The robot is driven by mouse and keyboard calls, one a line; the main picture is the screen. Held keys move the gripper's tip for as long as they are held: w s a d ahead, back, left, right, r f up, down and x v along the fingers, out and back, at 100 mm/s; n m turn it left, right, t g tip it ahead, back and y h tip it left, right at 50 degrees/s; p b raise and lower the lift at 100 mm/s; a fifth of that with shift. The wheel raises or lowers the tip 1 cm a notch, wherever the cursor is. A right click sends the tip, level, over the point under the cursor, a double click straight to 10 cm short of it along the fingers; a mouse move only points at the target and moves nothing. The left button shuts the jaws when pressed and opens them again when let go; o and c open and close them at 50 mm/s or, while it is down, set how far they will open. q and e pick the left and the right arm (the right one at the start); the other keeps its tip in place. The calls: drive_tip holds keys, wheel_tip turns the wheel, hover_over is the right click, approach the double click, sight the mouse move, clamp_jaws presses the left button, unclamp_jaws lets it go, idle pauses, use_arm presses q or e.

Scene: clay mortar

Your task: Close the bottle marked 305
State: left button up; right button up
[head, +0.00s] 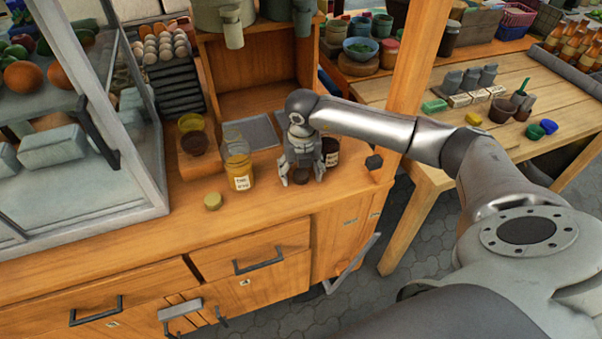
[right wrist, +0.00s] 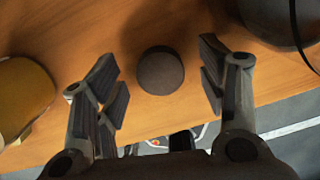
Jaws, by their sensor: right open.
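A glass bottle with yellow contents (head: 238,162) stands open on the wooden counter. A dark bottle (head: 331,146) stands to its right, partly behind my gripper. Both have white labels too small to read, so I cannot tell which is 305. My right gripper (head: 301,176) points down between them, open around a small dark round cap (right wrist: 160,70) lying on the counter, without touching it. In the right wrist view, the yellow bottle (right wrist: 22,95) is at the left and the dark bottle (right wrist: 278,16) at the upper right. My left gripper is out of view.
A yellowish cap (head: 212,201) lies near the counter's front edge. A glass case (head: 75,120) stands at the left. Small jars (head: 195,143) sit on a wooden block behind. A wooden post (head: 408,85) rises at the right.

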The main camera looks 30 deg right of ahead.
drive_tip(key=shift+c, duration=0.3)
drive_tip(key=c, duration=0.7)
drive_tip(key=shift+r, duration=0.1)
drive_tip(key=shift+r+b, duration=0.3)
drive_tip(key=shift+r, duration=0.2)
drive_tip(key=s+a+r+b, duration=0.1)
drive_tip(key=s+a+r, duration=0.2)
drive_tip(key=r, duration=0.5)
drive_tip(key=shift+s+a+b, duration=0.3)
drive_tip(key=shift+a+b, duration=0.1)
drive_tip(key=s+a+r, duration=0.1)
drive_tip(key=s+a, duration=0.1)
drive_tip(key=s+a+r+b, duration=0.1)
drive_tip(key=s+a, duration=0.1)
drive_tip(key=s+a+r, duration=0.2)
drive_tip(key=shift+s+a, duration=0.1)
drive_tip(key=shift+s, duration=0.05)
